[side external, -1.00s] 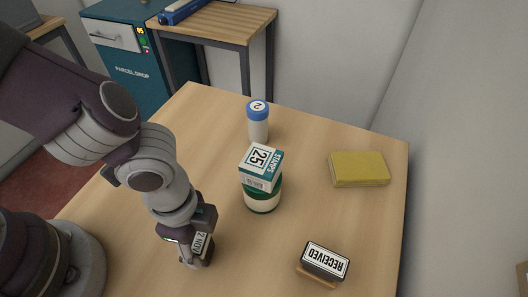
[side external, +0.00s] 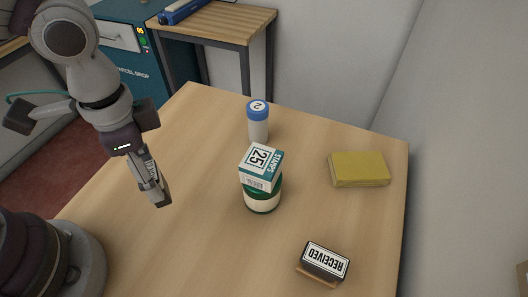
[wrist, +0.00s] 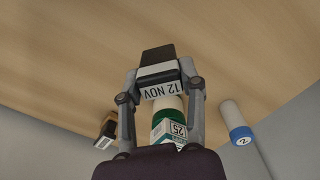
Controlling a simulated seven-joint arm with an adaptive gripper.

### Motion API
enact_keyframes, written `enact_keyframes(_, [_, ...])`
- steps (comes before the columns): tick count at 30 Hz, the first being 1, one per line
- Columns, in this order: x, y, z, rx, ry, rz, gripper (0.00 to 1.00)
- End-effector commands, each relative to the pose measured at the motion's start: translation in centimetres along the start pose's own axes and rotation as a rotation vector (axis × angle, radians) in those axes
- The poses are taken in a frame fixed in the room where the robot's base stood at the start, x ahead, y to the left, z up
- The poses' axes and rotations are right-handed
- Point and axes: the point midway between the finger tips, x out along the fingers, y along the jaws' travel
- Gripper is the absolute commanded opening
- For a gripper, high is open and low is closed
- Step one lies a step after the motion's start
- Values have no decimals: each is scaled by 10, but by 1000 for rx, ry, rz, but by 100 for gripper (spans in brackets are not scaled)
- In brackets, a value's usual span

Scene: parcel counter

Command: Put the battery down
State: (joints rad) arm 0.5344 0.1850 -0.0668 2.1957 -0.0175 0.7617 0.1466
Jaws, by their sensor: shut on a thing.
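No battery is recognisable in either view. My gripper (side external: 152,187) is shut on a dark block with a white label reading "12 NOV" (wrist: 158,91), which looks like a date stamp. In the wrist view the block sits between the two fingers, label facing the camera. In the side view my gripper holds it tilted above the left part of the wooden table (side external: 205,235), apart from the other things; the block is small and partly covered by the fingers there.
A "25" box (side external: 261,166) rests on a green-and-white round container (side external: 262,200) mid-table. A blue-capped bottle (side external: 258,127) stands behind it. A yellow pad (side external: 359,169) lies right; a "RECEIVED" stamp (side external: 325,262) is near the front. The table's left part is clear.

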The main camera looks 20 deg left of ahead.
Motion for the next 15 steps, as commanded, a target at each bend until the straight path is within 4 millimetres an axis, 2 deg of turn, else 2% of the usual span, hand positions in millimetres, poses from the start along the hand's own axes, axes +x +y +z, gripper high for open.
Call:
enact_keyframes(1, [5,-14,10,-137,-4,0,0])
enact_keyframes(3, [12,-31,25,-334,-2,0,0])
enact_keyframes(6, [19,-47,45,-565,-2,0,0])
enact_keyframes(9, [23,-54,56,-695,-1,0,0])
enact_keyframes(11, [24,-58,54,-730,0,0,0])
enact_keyframes(15, [29,-77,24,-741,0,0,0])
